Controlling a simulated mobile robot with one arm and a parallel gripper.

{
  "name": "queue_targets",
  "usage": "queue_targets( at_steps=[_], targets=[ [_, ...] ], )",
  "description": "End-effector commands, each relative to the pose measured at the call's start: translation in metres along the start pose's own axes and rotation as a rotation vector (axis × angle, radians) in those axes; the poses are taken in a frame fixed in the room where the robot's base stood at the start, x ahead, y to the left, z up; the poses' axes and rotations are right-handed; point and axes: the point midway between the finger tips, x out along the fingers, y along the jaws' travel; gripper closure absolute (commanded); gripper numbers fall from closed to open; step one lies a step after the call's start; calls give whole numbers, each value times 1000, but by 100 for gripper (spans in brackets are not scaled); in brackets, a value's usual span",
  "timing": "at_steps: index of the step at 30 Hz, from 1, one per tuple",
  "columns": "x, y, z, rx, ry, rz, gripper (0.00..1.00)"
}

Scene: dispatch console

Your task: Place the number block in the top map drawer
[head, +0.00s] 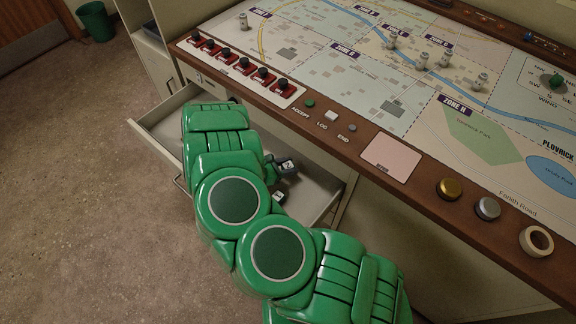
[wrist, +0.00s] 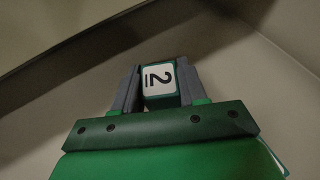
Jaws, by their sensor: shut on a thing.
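A small dark piece with a pale marked face (head: 288,165) shows beside my arm over the drawer. Pale drawer-like walls surround the block in the wrist view; I cannot tell whether it touches the floor.
The console top (head: 350,145) overhangs the drawer and carries a map, a row of red switches (head: 243,64), several pale figures, a gold knob (head: 449,189), a silver knob (head: 487,208) and a tape roll (head: 537,241). A green bin (head: 95,22) stands far off. The floor at left is clear.

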Motion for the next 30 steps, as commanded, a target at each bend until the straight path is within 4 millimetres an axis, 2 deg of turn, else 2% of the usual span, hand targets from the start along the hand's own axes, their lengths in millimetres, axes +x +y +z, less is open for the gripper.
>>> queue_targets(
  at_steps=[16, 17, 21, 30],
  targets=[
    [4, 0, -9, -1, -1, -1, 87],
    [4, 0, -9, -1, -1, -1, 54],
    [4, 0, -9, 0, -1, -1, 33],
    [4, 0, -9, 0, -1, 0, 33]
  ],
)
